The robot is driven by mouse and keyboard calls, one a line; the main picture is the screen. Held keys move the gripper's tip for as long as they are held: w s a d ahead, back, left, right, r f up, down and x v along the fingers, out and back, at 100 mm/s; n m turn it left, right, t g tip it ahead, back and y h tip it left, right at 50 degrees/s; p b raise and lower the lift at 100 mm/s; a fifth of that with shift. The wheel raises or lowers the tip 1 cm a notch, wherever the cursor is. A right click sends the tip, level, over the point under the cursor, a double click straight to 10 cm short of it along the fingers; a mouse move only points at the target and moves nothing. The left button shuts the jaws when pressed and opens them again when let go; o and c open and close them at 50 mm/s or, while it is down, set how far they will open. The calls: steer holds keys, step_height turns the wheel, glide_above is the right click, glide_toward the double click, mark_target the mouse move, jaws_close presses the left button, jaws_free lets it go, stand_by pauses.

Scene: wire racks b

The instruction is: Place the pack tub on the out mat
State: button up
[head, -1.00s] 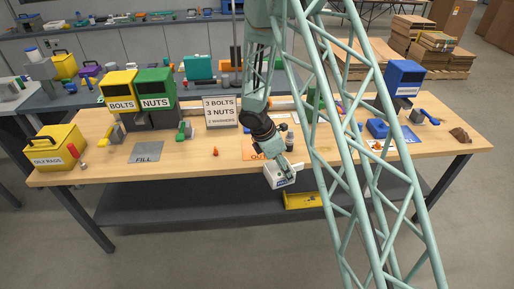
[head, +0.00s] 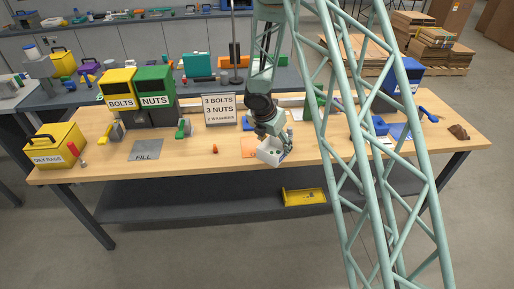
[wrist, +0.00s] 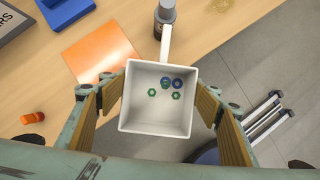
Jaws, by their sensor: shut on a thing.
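The pack tub (head: 270,156) is a small white square tub. My gripper (wrist: 160,108) is shut on it, with a tan-padded finger at each side. The wrist view looks down into the tub (wrist: 155,117); several small green nuts and blue rings lie on its floor. A white tab sticks out from its far side. The out mat is a flat orange square (wrist: 103,52), up and left of the tub in the wrist view. In the head view the mat (head: 248,148) is partly hidden by my arm and the tub. The tub is at the table's front edge, apparently above it.
A dark-capped bottle (wrist: 165,14) stands just beyond the tub's tab. A sign (head: 220,110) stands behind. A grey fill mat (head: 146,150) lies further left.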

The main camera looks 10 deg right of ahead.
steer(key=w+a+r+n+b, duration=0.1)
steer(key=w+a+r+n, duration=0.1)
steer(key=w, duration=0.4)
steer(key=w+a+r+n+t+y+b, duration=0.1)
steer(key=w+a+r+n+b, duration=0.1)
steer(key=w, duration=0.3)
steer(key=shift+w+a+r, duration=0.2)
steer(key=shift+w+a, duration=0.15)
steer(key=shift+a, duration=0.55)
steer(key=shift+f, duration=0.15)
steer(key=shift+f+b, duration=0.85)
steer(key=shift+f, duration=2.2)
steer(key=shift+f+b, duration=0.65)
steer(key=shift+f, duration=1.2)
steer(key=shift+f, duration=0.1)
